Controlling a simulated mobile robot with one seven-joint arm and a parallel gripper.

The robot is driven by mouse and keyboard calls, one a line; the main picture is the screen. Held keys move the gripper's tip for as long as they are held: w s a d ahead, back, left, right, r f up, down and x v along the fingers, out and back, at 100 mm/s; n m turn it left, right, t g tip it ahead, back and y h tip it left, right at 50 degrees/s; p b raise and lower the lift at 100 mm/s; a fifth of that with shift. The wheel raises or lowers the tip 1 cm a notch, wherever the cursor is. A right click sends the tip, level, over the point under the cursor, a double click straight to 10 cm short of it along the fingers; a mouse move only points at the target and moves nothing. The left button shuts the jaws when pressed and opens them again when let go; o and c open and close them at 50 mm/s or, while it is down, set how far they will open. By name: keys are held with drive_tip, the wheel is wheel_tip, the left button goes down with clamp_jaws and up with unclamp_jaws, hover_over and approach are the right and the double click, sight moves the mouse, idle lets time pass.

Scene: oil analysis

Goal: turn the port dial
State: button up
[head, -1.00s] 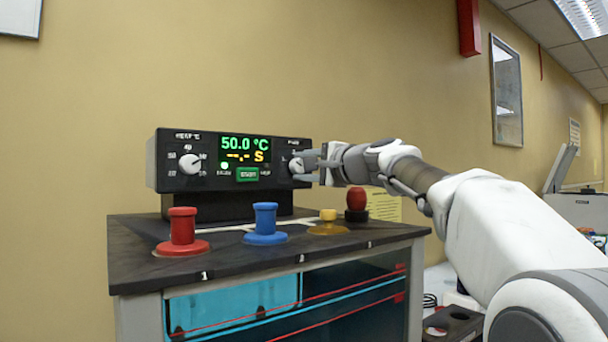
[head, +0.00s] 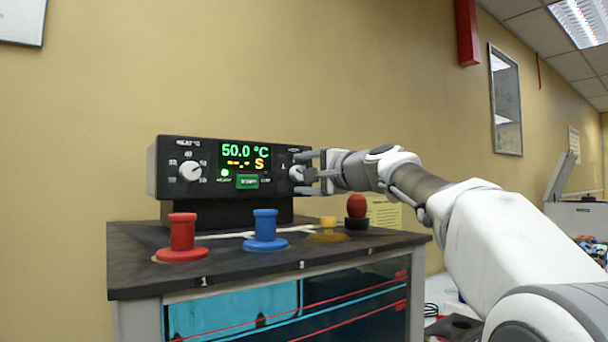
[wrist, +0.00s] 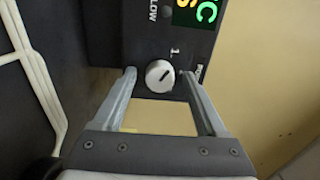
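The port dial (head: 296,173) is a white round knob at the right end of the black control box (head: 205,198). In the wrist view the dial (wrist: 160,75) shows a dark pointer line slanting up to the right, with a "1" printed above it. My gripper (head: 299,172) is at the box front, one finger above the dial and one below. The wrist view shows my gripper (wrist: 158,74) open, with one finger on each side of the dial and a visible gap on both sides. The "PORT" label is partly hidden by a finger.
The display (head: 245,155) reads 50.0 °C, above a green button (head: 247,181). A white heat dial (head: 190,171) is at the left. Red (head: 182,238), blue (head: 265,230) and yellow (head: 328,230) pieces and a red knob (head: 357,207) stand on the dark cabinet top (head: 140,265).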

drive_tip(key=b+v, duration=0.3)
drive_tip(key=v, duration=1.4)
drive_tip(key=shift+s+d, duration=0.2)
